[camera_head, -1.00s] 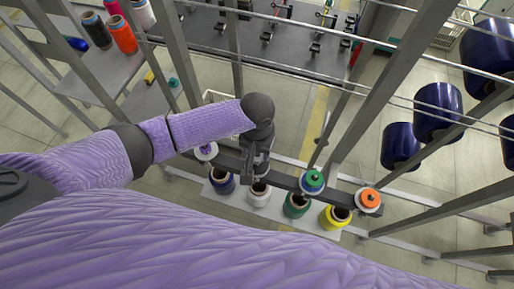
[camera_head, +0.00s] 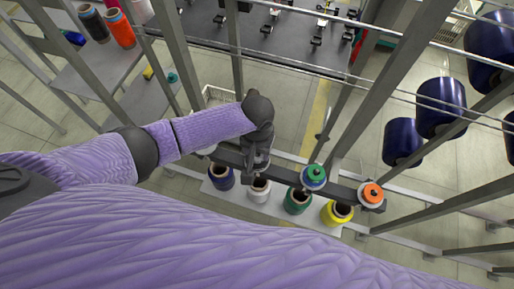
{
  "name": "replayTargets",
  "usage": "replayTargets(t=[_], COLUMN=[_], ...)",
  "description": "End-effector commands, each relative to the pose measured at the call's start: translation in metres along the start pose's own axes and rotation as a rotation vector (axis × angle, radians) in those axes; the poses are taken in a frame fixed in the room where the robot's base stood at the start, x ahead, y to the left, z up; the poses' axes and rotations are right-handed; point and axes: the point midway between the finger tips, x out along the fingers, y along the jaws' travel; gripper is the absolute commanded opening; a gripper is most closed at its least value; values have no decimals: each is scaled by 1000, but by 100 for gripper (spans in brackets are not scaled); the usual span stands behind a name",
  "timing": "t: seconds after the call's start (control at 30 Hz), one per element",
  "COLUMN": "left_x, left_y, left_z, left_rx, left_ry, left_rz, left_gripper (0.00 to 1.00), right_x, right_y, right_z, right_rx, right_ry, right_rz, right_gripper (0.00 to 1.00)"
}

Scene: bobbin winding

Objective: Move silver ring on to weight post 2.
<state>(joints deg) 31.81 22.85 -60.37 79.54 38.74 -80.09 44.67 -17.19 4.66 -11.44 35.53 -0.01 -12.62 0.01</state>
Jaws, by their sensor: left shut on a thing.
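My left gripper (camera_head: 257,166) points down over the dark bar (camera_head: 285,177), at the stretch between its left end and the green-topped disc. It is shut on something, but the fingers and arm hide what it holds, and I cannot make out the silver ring. Any post under the gripper is hidden too. On the bar to the right sit a green-topped disc (camera_head: 313,175) and an orange disc with a white rim (camera_head: 372,195). My right gripper is not in view.
Blue (camera_head: 221,176), white (camera_head: 259,189), green (camera_head: 298,200) and yellow (camera_head: 337,212) bobbins stand on a pale shelf just below the bar. Grey frame uprights (camera_head: 389,82) and thin rails surround the bar. Large dark blue spools (camera_head: 441,106) hang at the right.

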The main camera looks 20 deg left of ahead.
Motion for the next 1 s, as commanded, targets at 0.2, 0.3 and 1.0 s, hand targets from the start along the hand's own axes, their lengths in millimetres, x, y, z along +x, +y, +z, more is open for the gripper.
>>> replayTargets(t=[0.2, 0.3, 1.0], left_x=[0, 0, -79], left_y=[0, 0, 0], left_z=[0, 0, -1], left_rx=[0, 0, 0], left_ry=[0, 0, 4], left_rz=[0, 0, 0], left_gripper=[0, 71, 95], right_x=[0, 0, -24], right_y=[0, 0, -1], right_z=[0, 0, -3], right_rx=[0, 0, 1], right_ry=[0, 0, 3], right_rz=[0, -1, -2], right_gripper=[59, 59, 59])
